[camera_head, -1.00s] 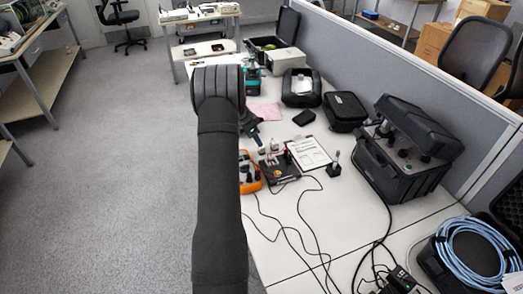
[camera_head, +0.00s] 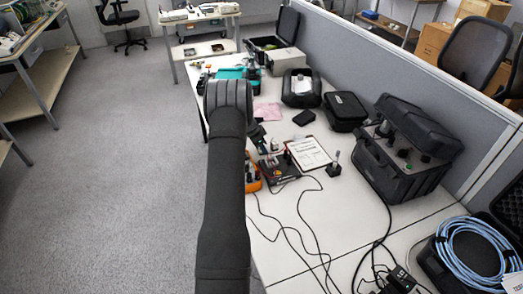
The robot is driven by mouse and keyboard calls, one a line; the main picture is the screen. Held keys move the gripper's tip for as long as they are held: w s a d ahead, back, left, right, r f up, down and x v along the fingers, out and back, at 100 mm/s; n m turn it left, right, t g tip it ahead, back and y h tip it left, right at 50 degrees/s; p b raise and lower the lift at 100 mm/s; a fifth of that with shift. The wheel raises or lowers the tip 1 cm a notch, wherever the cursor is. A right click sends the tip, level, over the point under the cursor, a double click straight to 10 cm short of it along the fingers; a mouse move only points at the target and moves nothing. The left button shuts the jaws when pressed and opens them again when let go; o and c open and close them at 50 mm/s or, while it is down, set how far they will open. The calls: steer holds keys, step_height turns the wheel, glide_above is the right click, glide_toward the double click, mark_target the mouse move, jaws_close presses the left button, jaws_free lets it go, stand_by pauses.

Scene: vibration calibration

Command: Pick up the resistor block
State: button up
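My dark arm crosses the middle of the picture and hides part of the bench. My gripper (camera_head: 262,146) shows small and dark just right of the arm, close above a black box with red parts (camera_head: 281,170) on the white bench. I cannot tell whether it touches anything or how far its fingers are apart. No part is clearly recognisable as the resistor block; it may be among the small items by this box, or hidden. An orange meter (camera_head: 253,174) is mostly covered by my arm.
A clipboard (camera_head: 310,154) and a small upright stand (camera_head: 334,165) are right of the box. A pink cloth (camera_head: 267,112), black cases (camera_head: 345,111) and a large open black case (camera_head: 405,150) stand farther right and back. Cables (camera_head: 300,225) cross the front bench.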

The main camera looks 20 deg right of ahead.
steer(key=c, duration=0.6)
steer(key=shift+c, duration=0.2)
